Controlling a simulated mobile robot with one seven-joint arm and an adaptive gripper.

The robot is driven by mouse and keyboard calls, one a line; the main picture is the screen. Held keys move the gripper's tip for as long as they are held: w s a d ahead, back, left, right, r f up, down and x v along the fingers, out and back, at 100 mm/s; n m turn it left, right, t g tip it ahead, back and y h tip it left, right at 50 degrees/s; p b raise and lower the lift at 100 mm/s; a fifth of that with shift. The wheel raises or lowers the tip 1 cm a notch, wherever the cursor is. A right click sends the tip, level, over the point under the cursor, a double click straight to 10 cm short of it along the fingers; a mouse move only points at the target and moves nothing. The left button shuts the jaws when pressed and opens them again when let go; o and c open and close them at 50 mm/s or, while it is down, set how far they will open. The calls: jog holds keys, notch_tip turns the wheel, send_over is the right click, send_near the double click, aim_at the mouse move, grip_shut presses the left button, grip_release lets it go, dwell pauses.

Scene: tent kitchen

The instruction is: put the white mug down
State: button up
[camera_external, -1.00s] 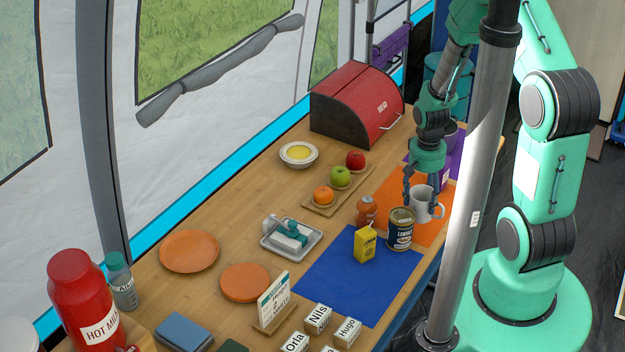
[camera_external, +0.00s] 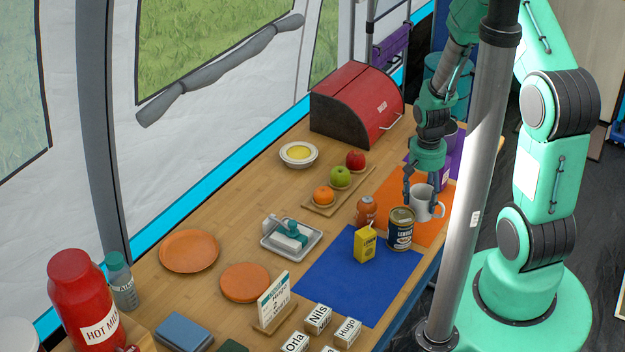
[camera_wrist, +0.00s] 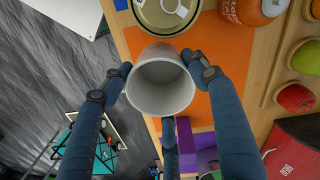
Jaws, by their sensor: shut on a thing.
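The white mug (camera_external: 423,203) is upright over the orange mat (camera_external: 385,193), near the table's right edge. In the wrist view the mug (camera_wrist: 160,85) shows its open, empty top. My gripper (camera_external: 420,196) is shut on the mug from above, with fingers on either side of it; the fingers also show around the mug in the wrist view (camera_wrist: 157,80). The handle is on the right in the external view. I cannot tell whether the mug's bottom touches the mat.
A dark can (camera_external: 400,230) and an orange bottle (camera_external: 366,211) stand close to the mug. A yellow box (camera_external: 364,245) stands on the blue mat (camera_external: 340,285). A purple mat (camera_external: 457,163) lies behind. A grey pole (camera_external: 478,170) crosses in front of the table's right edge.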

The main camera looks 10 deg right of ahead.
notch_tip(320, 180, up, 10)
jog(key=w+a+r+n+p, duration=0.2)
jog(key=w+a, duration=0.8)
jog(key=a, duration=0.2)
jog(key=w+a+n+p, duration=0.1)
jog(key=w+a, duration=0.2)
jog(key=a, duration=0.7)
jog(key=w+a+n+p, duration=0.1)
jog(key=w+a, duration=0.2)
jog(key=a, duration=0.7)
jog(key=w+a+p, duration=0.1)
jog(key=w+a, duration=0.2)
jog(key=a, duration=0.7)
jog(key=s+a+f+n, duration=0.1)
jog(key=s+a+f, duration=0.1)
jog(key=a, duration=1)
jog(key=shift+w+d+f, duration=0.15)
jog(key=shift+f, duration=1.15)
jog(key=shift+w+d+f, duration=0.1)
jog(key=shift+w+f, duration=0.05)
jog(key=shift+f, duration=1.1)
notch_tip(320, 180, down, 6)
